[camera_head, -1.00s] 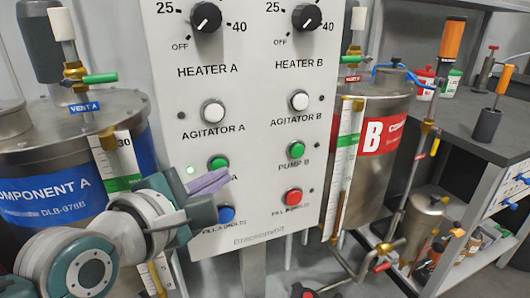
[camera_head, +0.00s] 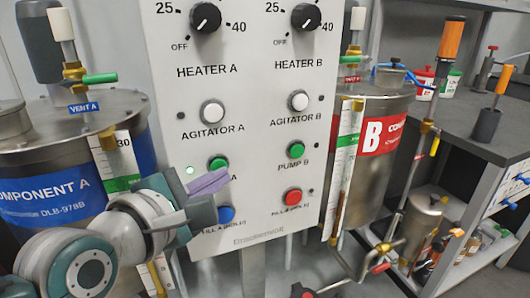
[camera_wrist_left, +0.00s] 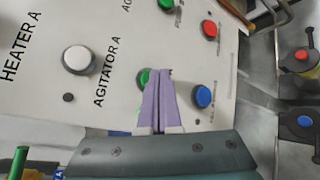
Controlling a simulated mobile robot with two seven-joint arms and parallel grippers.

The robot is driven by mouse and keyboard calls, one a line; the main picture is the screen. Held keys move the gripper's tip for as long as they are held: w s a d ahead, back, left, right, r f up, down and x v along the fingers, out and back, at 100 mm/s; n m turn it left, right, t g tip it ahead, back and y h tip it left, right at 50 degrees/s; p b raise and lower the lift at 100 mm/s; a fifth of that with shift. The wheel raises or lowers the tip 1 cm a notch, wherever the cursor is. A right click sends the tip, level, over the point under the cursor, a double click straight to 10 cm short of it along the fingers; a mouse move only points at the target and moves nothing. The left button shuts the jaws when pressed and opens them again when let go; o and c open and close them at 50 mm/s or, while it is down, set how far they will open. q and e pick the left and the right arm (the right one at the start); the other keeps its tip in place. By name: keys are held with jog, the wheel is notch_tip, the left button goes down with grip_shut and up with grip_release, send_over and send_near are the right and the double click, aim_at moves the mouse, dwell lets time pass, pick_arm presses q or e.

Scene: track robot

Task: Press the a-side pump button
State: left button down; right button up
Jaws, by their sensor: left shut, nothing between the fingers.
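The green pump A button (camera_head: 218,163) is on the left column of the white control panel (camera_head: 255,150), below the agitator A button. My left gripper (camera_head: 226,176) is shut and empty, its purple fingers just below the button and covering most of the pump A label. In the left wrist view the fingertips (camera_wrist_left: 161,74) overlap the right part of the green button (camera_wrist_left: 146,77); I cannot tell whether they touch it. A small light (camera_head: 190,170) left of the button glows green. My right gripper is not in view.
The blue fill A button (camera_head: 226,214) sits just below the left fingers. The white agitator A button (camera_head: 213,112) is above. The component A tank (camera_head: 60,190) stands left of the panel, the component B tank (camera_head: 375,140) right.

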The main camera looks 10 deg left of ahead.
pick_arm(q)
jog(key=shift+w+a, duration=0.1)
jog(key=shift+w, duration=0.05)
jog(key=shift+w+a, duration=0.15)
jog(key=shift+w, duration=0.1)
dwell(0.5)
jog(key=shift+s+d+p, duration=0.2)
jog(key=shift+s+p, duration=0.1)
jog(key=shift+s, duration=0.05)
jog(key=s+d+p, duration=0.3)
jog(key=s, duration=0.2)
jog(key=shift+d, duration=0.2)
dwell(0.5)
